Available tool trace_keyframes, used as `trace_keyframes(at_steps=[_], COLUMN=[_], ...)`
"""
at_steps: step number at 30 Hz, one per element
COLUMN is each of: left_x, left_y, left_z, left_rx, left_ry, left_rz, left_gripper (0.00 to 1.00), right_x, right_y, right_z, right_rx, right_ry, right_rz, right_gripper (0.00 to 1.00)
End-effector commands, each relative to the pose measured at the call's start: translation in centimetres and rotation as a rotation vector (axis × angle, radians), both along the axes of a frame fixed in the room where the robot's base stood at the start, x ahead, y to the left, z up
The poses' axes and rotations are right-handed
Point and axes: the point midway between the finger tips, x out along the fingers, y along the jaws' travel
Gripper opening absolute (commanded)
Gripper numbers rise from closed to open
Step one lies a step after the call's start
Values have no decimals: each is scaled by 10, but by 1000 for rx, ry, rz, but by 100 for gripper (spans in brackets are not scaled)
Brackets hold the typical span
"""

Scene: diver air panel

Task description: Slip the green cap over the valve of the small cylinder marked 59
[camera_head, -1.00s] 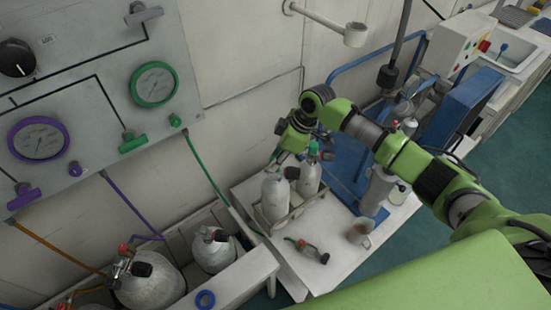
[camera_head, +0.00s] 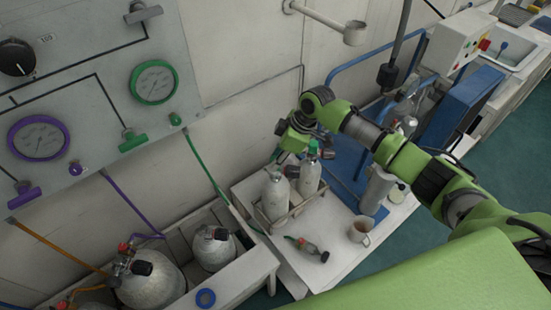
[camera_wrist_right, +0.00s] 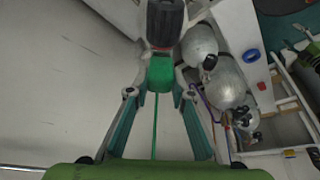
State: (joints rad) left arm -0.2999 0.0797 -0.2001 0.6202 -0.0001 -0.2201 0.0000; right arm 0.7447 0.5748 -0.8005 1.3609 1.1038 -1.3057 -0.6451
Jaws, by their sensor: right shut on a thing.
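My right gripper (camera_wrist_right: 161,78) is shut on the green cap (camera_wrist_right: 160,72), which sits between its fingertips in the right wrist view. A black knob (camera_wrist_right: 163,20) is just beyond the cap there. In the head view my right gripper (camera_head: 279,152) is just above the left small cylinder (camera_head: 275,197). A right small cylinder (camera_head: 309,178) stands beside it, with a green piece (camera_head: 313,147) at its top. Both are pale and upright in a rack. No number is readable on either. The gripper partly hides the left valve, so I cannot tell whether the cap touches it. My left gripper is out of view.
The rack stands on a white table (camera_head: 320,270) with a mug (camera_head: 360,231) and a small fitting with a green end (camera_head: 308,247). The wall panel (camera_head: 90,90) is at left. A blue frame (camera_head: 345,160) stands behind.

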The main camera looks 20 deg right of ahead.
Motion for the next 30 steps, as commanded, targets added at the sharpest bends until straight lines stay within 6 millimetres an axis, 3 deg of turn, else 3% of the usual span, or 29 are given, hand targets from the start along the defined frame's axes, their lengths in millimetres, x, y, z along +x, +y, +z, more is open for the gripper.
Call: trace_keyframes(at_steps=[3, 4, 6, 19, 30], left_x=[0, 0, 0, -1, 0], left_y=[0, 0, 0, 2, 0], left_z=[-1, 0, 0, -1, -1], left_rx=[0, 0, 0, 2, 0], left_ry=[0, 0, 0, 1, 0], left_rz=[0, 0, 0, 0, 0], left_gripper=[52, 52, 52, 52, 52], right_x=[0, 0, 0, -1, -13], right_y=[0, 0, 0, -3, -28], right_z=[-2, -2, -2, 7, 74], right_rx=[0, 0, 0, 1, 0], right_ry=[0, 0, 0, -2, -3], right_rz=[0, 0, 0, 1, 0], right_gripper=[13, 29, 41, 41, 41])
